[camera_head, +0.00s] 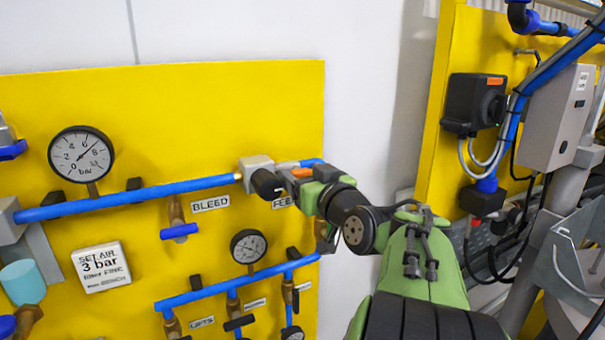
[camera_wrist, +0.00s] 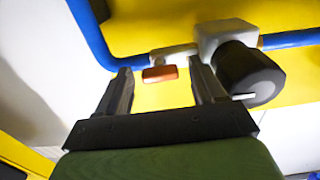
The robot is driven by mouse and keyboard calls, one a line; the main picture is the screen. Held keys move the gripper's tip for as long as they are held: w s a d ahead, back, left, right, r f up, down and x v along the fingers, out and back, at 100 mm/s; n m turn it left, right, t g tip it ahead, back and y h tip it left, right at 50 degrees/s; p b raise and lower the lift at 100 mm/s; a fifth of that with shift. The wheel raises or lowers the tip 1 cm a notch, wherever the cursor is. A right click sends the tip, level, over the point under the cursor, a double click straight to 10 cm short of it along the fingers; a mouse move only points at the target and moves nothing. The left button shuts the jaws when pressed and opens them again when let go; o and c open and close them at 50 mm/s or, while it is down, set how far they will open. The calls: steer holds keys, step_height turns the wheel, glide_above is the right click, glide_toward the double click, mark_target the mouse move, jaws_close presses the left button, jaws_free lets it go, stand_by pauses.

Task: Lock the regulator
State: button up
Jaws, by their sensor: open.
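The regulator is a light grey block (camera_head: 257,166) with a black round knob (camera_head: 267,184), set in the blue pipe on the yellow panel. In the wrist view its grey body (camera_wrist: 222,34) is at upper right, and its black knob (camera_wrist: 246,72) sits just right of my right finger. A small orange-red tab (camera_wrist: 160,73) on a grey fitting (camera_wrist: 172,56) beside the regulator shows between my fingertips. My gripper (camera_wrist: 162,75) is open, with nothing between the fingers that it grips. In the head view my gripper (camera_head: 292,182) is beside the knob, partly hiding the fitting.
A pressure gauge (camera_head: 81,154) and a blue-handled bleed valve (camera_head: 180,231) are to the left. A smaller gauge (camera_head: 248,246) and a lower blue pipe (camera_head: 237,283) lie below my gripper. A grey box (camera_head: 560,118) stands on the right panel.

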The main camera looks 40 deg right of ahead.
steer(key=c, duration=1.1)
steer(key=shift+o, duration=0.2)
steer(key=shift+m, duration=0.4)
steer(key=m, duration=0.3)
steer(key=shift+m+b, duration=0.3)
steer(key=shift+b, duration=0.1)
steer(key=m, duration=0.4)
steer(key=shift+m, duration=0.3)
steer(key=m, duration=0.4)
steer(key=shift+m+p, duration=0.3)
steer(key=shift+p, duration=0.1)
steer(key=shift+m+p, duration=0.55)
steer(key=shift+m, duration=1.65)
